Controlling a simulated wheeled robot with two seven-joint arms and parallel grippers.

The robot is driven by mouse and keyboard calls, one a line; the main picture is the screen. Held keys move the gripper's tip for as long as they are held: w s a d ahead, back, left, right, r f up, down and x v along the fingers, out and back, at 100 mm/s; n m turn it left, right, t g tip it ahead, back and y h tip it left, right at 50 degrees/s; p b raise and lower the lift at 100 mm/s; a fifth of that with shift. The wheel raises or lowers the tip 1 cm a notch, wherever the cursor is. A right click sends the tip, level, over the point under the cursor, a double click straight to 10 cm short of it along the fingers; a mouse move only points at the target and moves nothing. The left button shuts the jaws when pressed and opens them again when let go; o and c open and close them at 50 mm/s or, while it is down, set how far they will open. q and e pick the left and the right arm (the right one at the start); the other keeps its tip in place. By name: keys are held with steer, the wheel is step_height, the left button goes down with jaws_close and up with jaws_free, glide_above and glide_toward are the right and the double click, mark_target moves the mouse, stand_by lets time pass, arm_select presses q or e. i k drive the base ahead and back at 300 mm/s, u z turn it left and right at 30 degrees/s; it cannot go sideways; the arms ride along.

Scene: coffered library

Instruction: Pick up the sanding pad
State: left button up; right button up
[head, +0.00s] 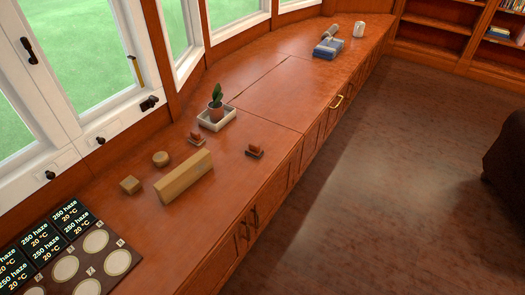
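Two small dark pads with reddish-brown blocks on top lie on the wooden counter (235,165). One small pad (254,152) is near the counter's front edge. The other small pad (196,139) is farther left, in front of the plant tray. They look alike, and I cannot tell which is the sanding pad. Neither of my grippers is in view.
A long wooden beam (184,177), a wooden cube (130,185) and a round wooden piece (160,158) lie nearby. A potted plant (216,107) stands in a white tray (217,123). A panel with round discs (66,268) is front left.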

mark_target(254, 150)
steer(key=z, duration=1.5)
steer(key=i, duration=2.6)
steer(key=u, duration=4.4)
